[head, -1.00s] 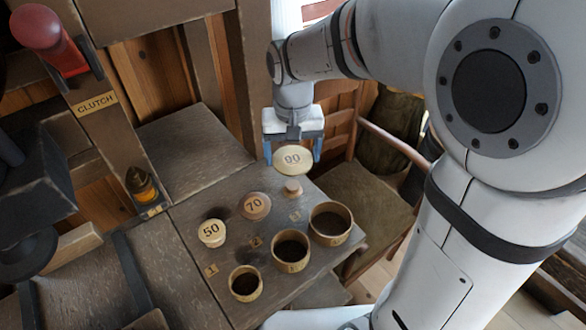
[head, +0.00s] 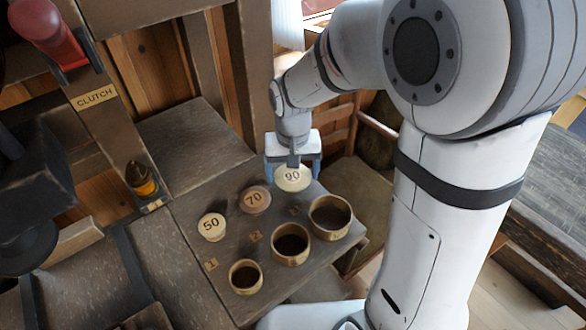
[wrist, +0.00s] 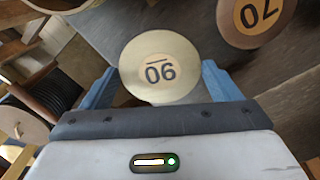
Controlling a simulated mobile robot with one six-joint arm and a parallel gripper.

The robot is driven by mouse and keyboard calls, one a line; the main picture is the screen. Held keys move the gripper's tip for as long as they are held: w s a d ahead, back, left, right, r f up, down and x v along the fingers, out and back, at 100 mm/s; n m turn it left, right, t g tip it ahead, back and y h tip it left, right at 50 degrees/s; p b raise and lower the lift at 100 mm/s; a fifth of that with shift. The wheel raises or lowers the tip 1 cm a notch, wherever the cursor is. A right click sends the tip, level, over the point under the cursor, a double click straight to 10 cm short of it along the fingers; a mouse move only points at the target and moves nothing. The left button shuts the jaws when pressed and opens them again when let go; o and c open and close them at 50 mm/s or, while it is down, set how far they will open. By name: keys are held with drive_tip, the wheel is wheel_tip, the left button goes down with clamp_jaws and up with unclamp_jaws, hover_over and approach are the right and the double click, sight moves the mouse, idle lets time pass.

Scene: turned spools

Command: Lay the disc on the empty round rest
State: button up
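The pale round disc marked 90 (head: 292,179) is between the blue fingers of my gripper (head: 293,171), which look to touch its edges. In the wrist view the disc (wrist: 160,68) lies flat across the two fingertips (wrist: 161,80). The small round rest seen earlier below the disc is hidden behind it now. I cannot tell whether the disc touches it. The disc marked 50 (head: 212,226) and the disc marked 70 (head: 255,199) sit in a row to the left, on their own supports.
Three hollow wooden cups of rising size, small (head: 245,277), middle (head: 290,243) and large (head: 330,216), stand in front of the discs on the grey board (head: 190,240). A lever post labelled CLUTCH (head: 95,97) and an amber-banded knob (head: 140,180) stand at left.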

sight(293, 176)
drive_tip(key=o, duration=0.3)
drive_tip(key=shift+r, duration=0.1)
wheel_tip(293, 176, up, 12)
drive_tip(key=s+d+t, duration=0.1)
drive_tip(key=s+d, duration=0.3)
drive_tip(key=s+d+f+t, duration=0.1)
drive_tip(key=s+d, duration=0.3)
drive_tip(key=s+d+f, duration=0.1)
drive_tip(key=s+d, duration=0.3)
drive_tip(key=shift+s+d+f+m+t, duration=0.1)
drive_tip(key=shift+s+d+m+t, duration=0.1)
drive_tip(key=shift+s+m+t, duration=0.15)
drive_tip(key=shift+w, duration=0.1)
